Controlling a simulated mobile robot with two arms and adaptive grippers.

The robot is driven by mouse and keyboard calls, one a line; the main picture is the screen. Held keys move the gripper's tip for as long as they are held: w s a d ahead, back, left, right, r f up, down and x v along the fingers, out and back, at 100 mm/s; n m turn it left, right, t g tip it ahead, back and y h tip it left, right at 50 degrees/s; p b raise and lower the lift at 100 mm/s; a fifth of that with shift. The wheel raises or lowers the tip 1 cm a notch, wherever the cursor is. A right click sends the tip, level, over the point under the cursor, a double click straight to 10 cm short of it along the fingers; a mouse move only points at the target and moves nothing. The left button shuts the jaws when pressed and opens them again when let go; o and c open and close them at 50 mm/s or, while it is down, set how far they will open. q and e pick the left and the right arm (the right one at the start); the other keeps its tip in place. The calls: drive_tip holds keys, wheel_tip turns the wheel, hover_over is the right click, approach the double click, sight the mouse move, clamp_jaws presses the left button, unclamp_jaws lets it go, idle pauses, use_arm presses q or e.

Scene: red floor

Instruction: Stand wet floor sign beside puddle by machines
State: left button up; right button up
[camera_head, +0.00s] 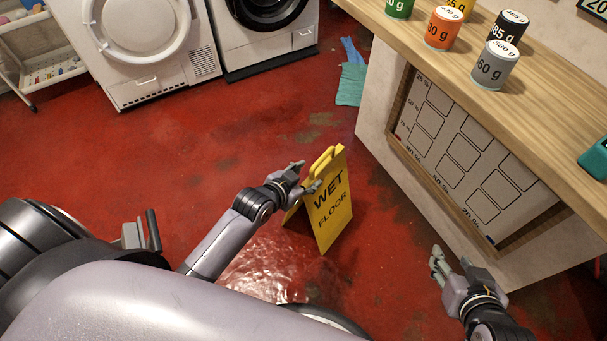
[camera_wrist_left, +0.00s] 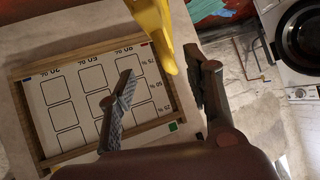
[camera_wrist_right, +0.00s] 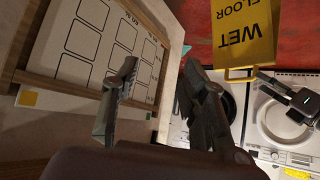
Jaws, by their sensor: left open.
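The yellow wet floor sign (camera_head: 334,222) stands upright on the red floor, its two panels spread, left of the counter. Its top handle shows in the left wrist view (camera_wrist_left: 150,22), and its lettered panel in the right wrist view (camera_wrist_right: 243,35). My left gripper (camera_head: 308,176) is open beside the sign's upper left edge, with the yellow top in front of its fingers; contact cannot be told. A shiny wet puddle (camera_head: 265,268) lies just left of the sign's foot, partly hidden by my arm. My right gripper (camera_head: 450,259) is open and empty near the counter's front.
White laundry machines (camera_head: 150,45) stand at the back left. A wooden-topped counter (camera_head: 545,95) with several labelled cans and a framed chart (camera_head: 470,155) fills the right. A teal cloth (camera_head: 351,84) lies on the floor at the back. Floor between sign and machines is clear.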

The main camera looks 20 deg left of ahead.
use_arm(q)
drive_tip(key=shift+s+r, duration=0.25)
drive_tip(key=shift+s, duration=0.15)
drive_tip(key=s+r+n+g, duration=0.1)
drive_tip(key=s+r, duration=0.3)
drive_tip(key=s, duration=0.3)
drive_tip(key=s+d+r+n+g+y, duration=0.1)
drive_tip(key=s+r, duration=0.4)
drive_tip(key=s, duration=0.2)
drive_tip(key=shift+s+g, duration=0.2)
drive_tip(key=shift+g, duration=0.2)
